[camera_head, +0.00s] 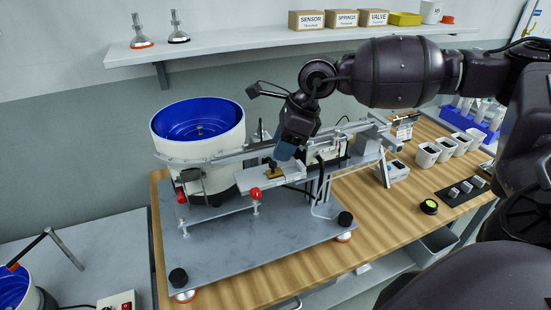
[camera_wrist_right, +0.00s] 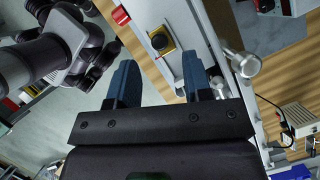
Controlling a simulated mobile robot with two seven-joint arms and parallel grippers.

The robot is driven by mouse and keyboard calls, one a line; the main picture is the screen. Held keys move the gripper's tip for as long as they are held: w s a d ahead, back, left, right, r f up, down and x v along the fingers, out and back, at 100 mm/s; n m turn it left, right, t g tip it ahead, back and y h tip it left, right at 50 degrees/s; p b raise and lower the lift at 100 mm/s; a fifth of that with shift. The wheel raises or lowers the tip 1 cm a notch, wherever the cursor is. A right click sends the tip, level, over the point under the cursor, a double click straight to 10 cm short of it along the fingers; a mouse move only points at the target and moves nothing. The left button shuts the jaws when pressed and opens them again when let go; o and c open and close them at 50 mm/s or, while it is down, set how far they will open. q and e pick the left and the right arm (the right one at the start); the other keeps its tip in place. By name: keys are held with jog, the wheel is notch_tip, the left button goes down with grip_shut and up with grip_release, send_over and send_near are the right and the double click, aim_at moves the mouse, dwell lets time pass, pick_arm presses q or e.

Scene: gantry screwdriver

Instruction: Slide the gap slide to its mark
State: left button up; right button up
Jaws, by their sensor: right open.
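The gap slide appears to be the small brass block with a black knob (camera_head: 272,170) on the pale flat rail (camera_head: 250,181) at the front of the machine. The right wrist view shows the same brass block and dark knob (camera_wrist_right: 160,40) near the top centre. My right gripper (camera_head: 285,153) is just above and beside it, pointing down. In the right wrist view its two blue fingers (camera_wrist_right: 160,80) are spread apart with nothing between them. The block lies beyond the fingertips, apart from them as far as I can tell. I cannot make out the mark. My left gripper is not in view.
A white bowl feeder with blue inside (camera_head: 198,130) stands left of the rail. A metal gantry beam (camera_head: 340,133) runs close behind my gripper. Open wood tabletop (camera_head: 390,225) lies to the right.

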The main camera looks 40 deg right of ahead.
aim_at(273, 163)
jog(key=shift+x, duration=2.1)
grip_shut()
